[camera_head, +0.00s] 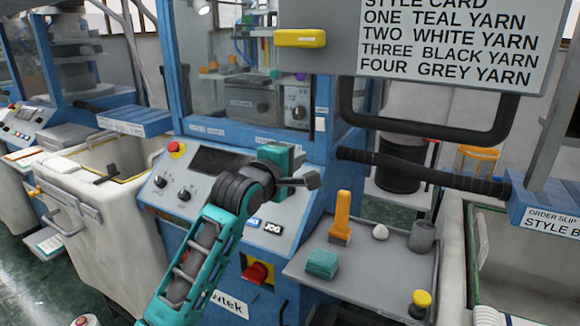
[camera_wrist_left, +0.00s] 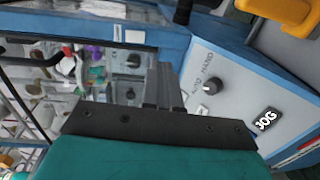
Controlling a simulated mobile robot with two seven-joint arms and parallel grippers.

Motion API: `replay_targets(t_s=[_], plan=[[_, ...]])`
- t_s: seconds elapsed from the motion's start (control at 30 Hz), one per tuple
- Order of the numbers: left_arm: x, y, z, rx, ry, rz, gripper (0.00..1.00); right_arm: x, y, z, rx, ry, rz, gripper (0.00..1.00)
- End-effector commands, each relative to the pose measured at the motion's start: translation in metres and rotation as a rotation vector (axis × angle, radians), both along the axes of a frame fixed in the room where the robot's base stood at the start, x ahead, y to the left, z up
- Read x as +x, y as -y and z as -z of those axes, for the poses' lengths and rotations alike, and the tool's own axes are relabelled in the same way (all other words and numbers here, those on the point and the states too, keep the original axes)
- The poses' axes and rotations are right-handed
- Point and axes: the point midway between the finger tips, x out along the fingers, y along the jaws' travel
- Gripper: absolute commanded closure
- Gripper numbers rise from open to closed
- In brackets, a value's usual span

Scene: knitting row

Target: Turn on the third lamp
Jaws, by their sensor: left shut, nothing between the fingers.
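My left gripper (camera_head: 312,180) is in front of the blue machine's control panel (camera_head: 205,205), at its upper right corner. Its fingers are shut and empty. In the left wrist view the shut fingers (camera_wrist_left: 165,88) stand close to the machine, beside a panel with a black knob (camera_wrist_left: 211,88) marked HAND and a JOG button (camera_wrist_left: 266,119). The JOG button (camera_head: 273,228) also shows in the head view, below the gripper. A bright lamp head (camera_head: 201,6) is cut off at the top edge. I cannot tell which lamp is the third. My right gripper is not in view.
A grey shelf (camera_head: 375,280) right of the panel holds an orange-handled tool (camera_head: 341,217), a teal block (camera_head: 322,263) and a yellow-topped item (camera_head: 420,303). A black rail (camera_head: 425,172) and style card (camera_head: 450,45) are at right. A cream bin (camera_head: 105,215) stands left.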

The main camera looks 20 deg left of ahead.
Motion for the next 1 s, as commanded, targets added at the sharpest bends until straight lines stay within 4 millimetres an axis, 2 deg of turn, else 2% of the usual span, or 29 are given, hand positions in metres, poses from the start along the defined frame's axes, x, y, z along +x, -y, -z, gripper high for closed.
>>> replay_targets(t_s=[0.2,0.67,0.77,0.87,1.0], plan=[[-0.019,-0.004,0.004,-0.001,-0.001,0.0,1.0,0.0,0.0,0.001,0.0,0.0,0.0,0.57],[-0.023,-0.004,0.007,0.009,-0.006,0.001,1.0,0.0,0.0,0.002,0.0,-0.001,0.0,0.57],[-0.033,-0.005,0.028,0.08,-0.044,0.006,1.0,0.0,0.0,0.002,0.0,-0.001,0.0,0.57],[-0.058,-0.007,0.071,0.24,-0.125,0.03,1.0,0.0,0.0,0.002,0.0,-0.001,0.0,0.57],[-0.118,-0.014,0.143,0.553,-0.278,0.125,1.0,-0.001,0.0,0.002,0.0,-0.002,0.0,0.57]])
